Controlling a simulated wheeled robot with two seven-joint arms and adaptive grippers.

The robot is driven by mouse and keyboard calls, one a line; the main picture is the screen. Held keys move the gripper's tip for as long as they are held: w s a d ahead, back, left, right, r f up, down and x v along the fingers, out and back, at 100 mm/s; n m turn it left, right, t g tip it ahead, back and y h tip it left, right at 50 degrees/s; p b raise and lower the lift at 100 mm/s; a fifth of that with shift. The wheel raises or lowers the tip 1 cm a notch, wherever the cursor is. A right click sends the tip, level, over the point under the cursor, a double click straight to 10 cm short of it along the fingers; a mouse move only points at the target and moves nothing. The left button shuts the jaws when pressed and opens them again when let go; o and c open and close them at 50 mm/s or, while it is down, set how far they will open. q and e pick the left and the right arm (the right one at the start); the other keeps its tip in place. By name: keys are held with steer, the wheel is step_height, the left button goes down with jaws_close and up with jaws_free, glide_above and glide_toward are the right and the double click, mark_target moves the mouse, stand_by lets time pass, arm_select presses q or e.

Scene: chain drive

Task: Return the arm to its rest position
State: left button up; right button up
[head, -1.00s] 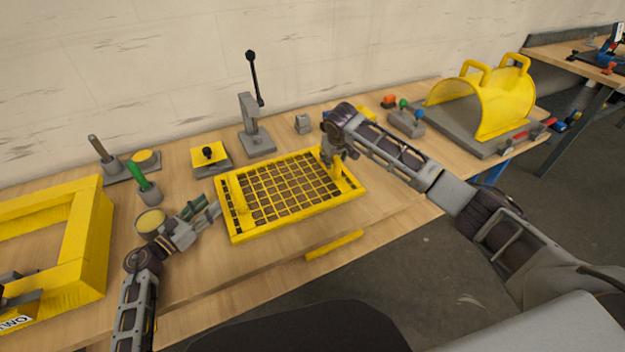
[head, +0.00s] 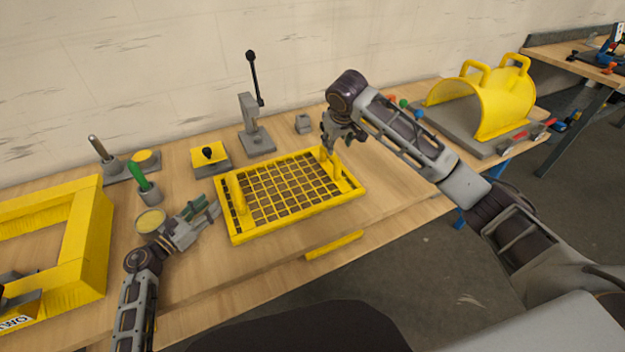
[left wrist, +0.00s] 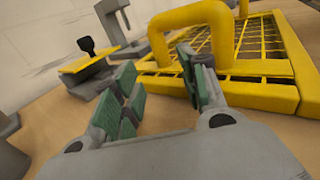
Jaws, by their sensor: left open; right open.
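My right gripper (head: 328,150) hangs at the right end of the yellow grid tray (head: 292,222), close to its right handle (head: 334,166). It is open; its fingertips are small in the head view, and I cannot tell whether they touch the handle. My right arm (head: 415,145) reaches in from the right above the bench. My left gripper (head: 205,212) is open and empty, low over the bench just left of the tray. In the left wrist view its green-padded fingers (left wrist: 160,92) stand apart, with the tray's yellow left handle (left wrist: 190,25) just beyond them.
A lever press (head: 254,135) and a yellow-topped block (head: 209,155) stand behind the tray. A yellow frame (head: 85,245) lies at the left, beside a green-handled tool (head: 145,182). A yellow curved guard (head: 490,100) stands at the far right. Bench between tray and guard is largely clear.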

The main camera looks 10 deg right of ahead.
steer(key=shift+s+r, duration=0.15)
steer(key=shift+r, duration=0.2)
arm_select(q)
steer(key=shift+r, duration=0.15)
arm_select(e)
steer(key=shift+r, duration=0.1)
arm_select(q)
step_height(320, 180, up, 9)
steer(key=p, duration=0.9)
arm_select(e)
step_height(320, 180, up, 9)
arm_select(q)
steer(key=shift+r+p, duration=0.45)
steer(key=shift+p, duration=0.1)
arm_select(e)
steer(key=shift+r, duration=0.45)
arm_select(q)
steer(key=shift+f, duration=0.1)
arm_select(e)
steer(key=shift+f, duration=0.1)
